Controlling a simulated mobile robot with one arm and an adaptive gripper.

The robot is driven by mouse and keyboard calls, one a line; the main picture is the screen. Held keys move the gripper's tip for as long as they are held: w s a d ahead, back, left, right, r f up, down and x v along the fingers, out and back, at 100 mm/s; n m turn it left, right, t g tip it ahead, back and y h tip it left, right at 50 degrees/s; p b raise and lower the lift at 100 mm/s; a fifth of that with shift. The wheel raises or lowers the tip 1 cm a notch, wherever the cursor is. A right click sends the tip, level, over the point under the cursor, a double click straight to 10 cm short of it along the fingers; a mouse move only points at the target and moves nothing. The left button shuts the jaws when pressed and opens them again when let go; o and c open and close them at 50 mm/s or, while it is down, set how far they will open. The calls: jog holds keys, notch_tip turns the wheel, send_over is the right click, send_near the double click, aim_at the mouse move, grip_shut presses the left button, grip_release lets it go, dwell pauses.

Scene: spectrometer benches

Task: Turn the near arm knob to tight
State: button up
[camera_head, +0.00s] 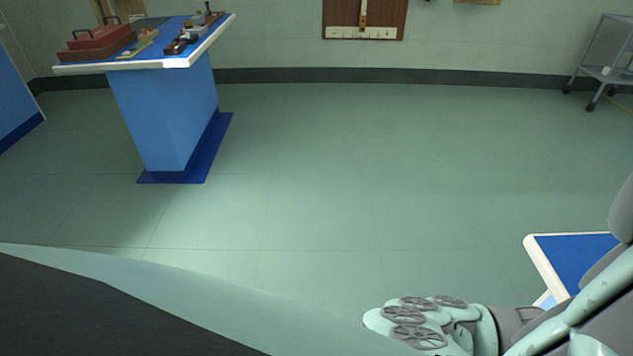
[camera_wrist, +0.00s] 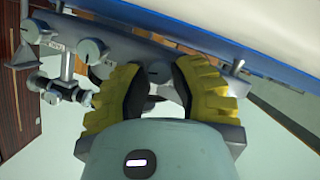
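In the wrist view, my gripper (camera_wrist: 157,80) has its two yellow fingers apart, with a gap between the dark pads. A small round grey knob (camera_wrist: 159,72) shows between the fingertips, just beyond them. I see no clear contact with it. A larger grey knob (camera_wrist: 93,50) with a small label beside it stands to the left of the fingers, on a grey metal body (camera_wrist: 125,45). I cannot tell which of them is the near arm knob, or how tight either is. My gripper is out of sight in the head view.
More grey fittings (camera_wrist: 50,97) stick out at the left in the wrist view, close to the left finger. A blue-edged bench (camera_wrist: 220,50) runs along the top. In the head view, another bench (camera_head: 160,110) stands far left, a cart (camera_head: 600,75) far right, with clear floor between.

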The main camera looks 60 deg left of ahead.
jog(key=shift+s, duration=0.1)
grip_shut()
jog(key=shift+m+t+y+b, duration=0.3)
jog(key=shift+m+y+b, duration=0.2)
jog(key=shift+m, duration=0.3)
jog(key=shift+o, duration=1.7)
grip_release()
jog(key=shift+d, duration=0.1)
